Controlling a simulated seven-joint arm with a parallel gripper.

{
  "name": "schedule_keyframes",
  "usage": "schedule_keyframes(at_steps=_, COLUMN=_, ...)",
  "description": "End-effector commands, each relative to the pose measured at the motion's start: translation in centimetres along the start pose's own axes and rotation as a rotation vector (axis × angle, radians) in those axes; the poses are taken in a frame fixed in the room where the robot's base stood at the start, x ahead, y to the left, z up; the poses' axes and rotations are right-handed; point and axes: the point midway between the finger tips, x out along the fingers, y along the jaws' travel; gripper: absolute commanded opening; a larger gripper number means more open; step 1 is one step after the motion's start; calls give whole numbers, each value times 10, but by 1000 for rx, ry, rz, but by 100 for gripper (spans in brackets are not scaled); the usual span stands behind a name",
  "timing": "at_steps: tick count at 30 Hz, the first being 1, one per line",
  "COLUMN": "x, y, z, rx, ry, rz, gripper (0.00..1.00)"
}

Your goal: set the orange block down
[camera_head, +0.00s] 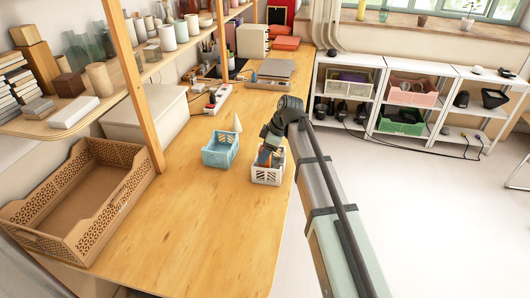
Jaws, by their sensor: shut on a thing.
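My gripper (267,160) points down into a small white basket (267,178) near the right edge of the wooden table. A bit of orange, the orange block (263,158), shows at the gripper's fingers, just at the basket's rim. My gripper is shut on it. Most of the block is hidden by the fingers and the basket wall, so I cannot tell whether it touches the basket floor.
A blue basket (219,150) stands just left of the white one, with a pale cone (237,123) behind it. A large brown tray (80,200) lies at the left, by a wooden shelf post (140,90). The table's front (210,235) is clear.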

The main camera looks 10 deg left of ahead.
Motion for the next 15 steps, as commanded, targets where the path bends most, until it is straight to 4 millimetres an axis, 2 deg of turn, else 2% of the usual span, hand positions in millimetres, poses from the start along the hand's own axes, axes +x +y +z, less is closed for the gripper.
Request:
schedule_keyframes(at_steps=7, x=2, y=0, z=1, rx=0, ry=0, rz=0, gripper=13)
schedule_keyframes(at_steps=8, x=2, y=0, z=1, rx=0, ry=0, rz=0, gripper=49)
schedule_keyframes(at_steps=15, x=2, y=0, z=1, rx=0, ry=0, rz=0, gripper=72)
